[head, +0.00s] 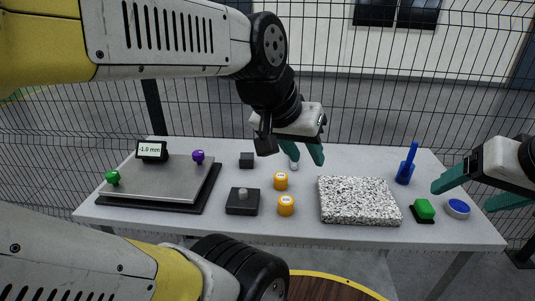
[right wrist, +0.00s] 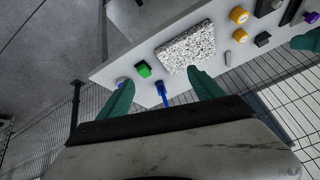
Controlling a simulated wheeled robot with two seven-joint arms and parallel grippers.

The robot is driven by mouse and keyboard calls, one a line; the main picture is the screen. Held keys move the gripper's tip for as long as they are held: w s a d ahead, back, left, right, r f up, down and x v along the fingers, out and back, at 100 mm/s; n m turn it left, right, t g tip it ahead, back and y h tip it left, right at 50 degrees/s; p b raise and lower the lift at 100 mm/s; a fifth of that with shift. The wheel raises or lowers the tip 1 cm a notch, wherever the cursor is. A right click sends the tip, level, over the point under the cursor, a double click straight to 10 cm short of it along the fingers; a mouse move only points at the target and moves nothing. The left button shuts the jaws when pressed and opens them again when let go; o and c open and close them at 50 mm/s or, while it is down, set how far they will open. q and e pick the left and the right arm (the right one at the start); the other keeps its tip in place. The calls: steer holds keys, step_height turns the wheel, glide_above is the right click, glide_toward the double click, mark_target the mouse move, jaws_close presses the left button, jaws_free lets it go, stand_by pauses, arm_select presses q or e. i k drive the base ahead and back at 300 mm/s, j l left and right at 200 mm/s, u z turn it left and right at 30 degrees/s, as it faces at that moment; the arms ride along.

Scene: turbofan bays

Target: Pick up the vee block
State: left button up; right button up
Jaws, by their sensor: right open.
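No block in view shows a clear vee groove. A small dark block (head: 246,160) stands at the back of the table, left of my left gripper, and may be the vee block. A wider dark block with a grey knob on top (head: 242,202) sits nearer the front. My left gripper (head: 303,154) hangs over the back middle of the table, its teal fingers apart. A small pale upright piece (head: 293,163) shows just behind or below them. My right gripper (head: 482,193) is open and empty at the table's right end; its fingers also show in the right wrist view (right wrist: 160,92).
A speckled granite plate (head: 358,200) lies right of centre, with two orange cylinders (head: 281,181) to its left. A blue brush-like tool (head: 405,170), green block (head: 424,209) and blue-topped disc (head: 458,208) are at right. A grey plate (head: 160,177) with knobs and a display fills the left.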

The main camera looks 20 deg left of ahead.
mark_target(246, 159)
steer(key=j+u, duration=0.1)
steer(key=u, duration=0.4)
steer(key=i+j+u, duration=0.1)
steer(key=u, duration=0.35)
steer(key=j+u, duration=0.1)
steer(key=u, duration=0.4)
steer(key=i+u, duration=0.15)
steer(key=u, duration=0.3)
